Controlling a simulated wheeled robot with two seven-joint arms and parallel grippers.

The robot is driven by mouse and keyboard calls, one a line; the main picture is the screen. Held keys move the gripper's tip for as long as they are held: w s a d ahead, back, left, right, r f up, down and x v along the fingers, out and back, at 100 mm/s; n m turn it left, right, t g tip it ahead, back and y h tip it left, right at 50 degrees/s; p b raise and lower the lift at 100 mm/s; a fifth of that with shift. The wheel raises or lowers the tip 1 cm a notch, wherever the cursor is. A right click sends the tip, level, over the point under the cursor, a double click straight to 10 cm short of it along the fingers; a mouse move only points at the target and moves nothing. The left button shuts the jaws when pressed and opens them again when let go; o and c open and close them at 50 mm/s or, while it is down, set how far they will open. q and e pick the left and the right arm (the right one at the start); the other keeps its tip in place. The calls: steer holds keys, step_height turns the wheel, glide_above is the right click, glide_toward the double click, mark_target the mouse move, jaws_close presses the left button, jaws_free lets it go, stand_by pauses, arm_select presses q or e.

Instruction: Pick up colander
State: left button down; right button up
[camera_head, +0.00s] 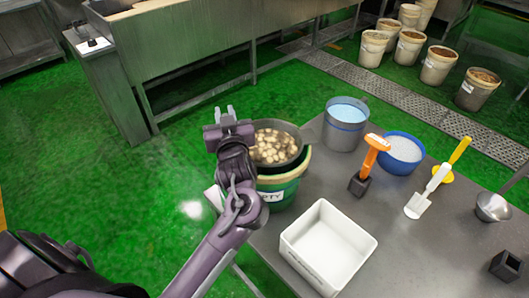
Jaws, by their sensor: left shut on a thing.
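The colander (298,134) is a dark round bowl holding pale, roundish pieces. It sits at or just above the mouth of a green bucket (283,196) with a cream rim and a label, at the table's left edge. I cannot tell whether it rests on the bucket. My left gripper (226,116) is at the colander's left side and shut on it. The arm and wrist hide the colander's left edge and the exact grip. My right gripper is not in view.
On the grey table (385,240) are a white bin (328,247), a grey bucket of blue liquid (345,124), a blue bowl (402,152), an orange-handled tool (371,160) in a dark holder, a white scoop (420,203) and a metal cup (492,206). Green floor lies left.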

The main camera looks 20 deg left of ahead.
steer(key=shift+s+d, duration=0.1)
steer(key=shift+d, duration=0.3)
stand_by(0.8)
arm_select(q)
steer(key=shift+r, duration=0.1)
steer(key=shift+r, duration=0.1)
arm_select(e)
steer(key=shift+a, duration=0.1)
